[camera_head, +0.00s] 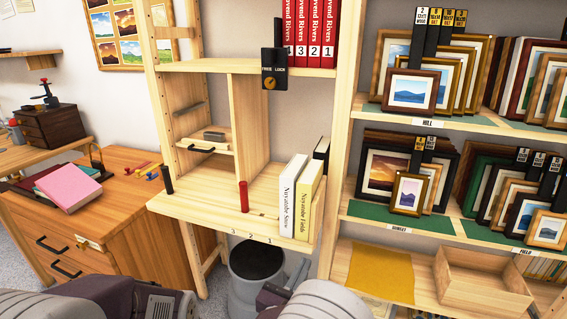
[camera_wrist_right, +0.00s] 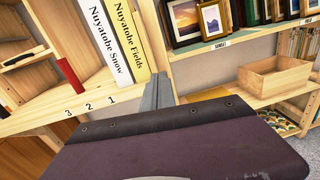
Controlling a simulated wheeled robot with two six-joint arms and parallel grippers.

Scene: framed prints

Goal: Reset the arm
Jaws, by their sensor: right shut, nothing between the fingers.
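My right gripper (camera_head: 299,270) is at the bottom middle of the head view, just in front of and below the shelf board with two upright books. In the right wrist view its grey fingers (camera_wrist_right: 157,85) are together, with nothing between them. They appear beside the yellow book's lower end; I cannot tell whether they touch the shelf. The dark purple gripper body fills the lower part of that view. My left arm comes in at the bottom left of the head view. Only its dark wrist part shows, and its fingertips are hidden.
A grey bin (camera_head: 257,268) stands below. Framed prints (camera_head: 410,90) fill the right shelves. A wooden desk (camera_head: 130,215) stands left.

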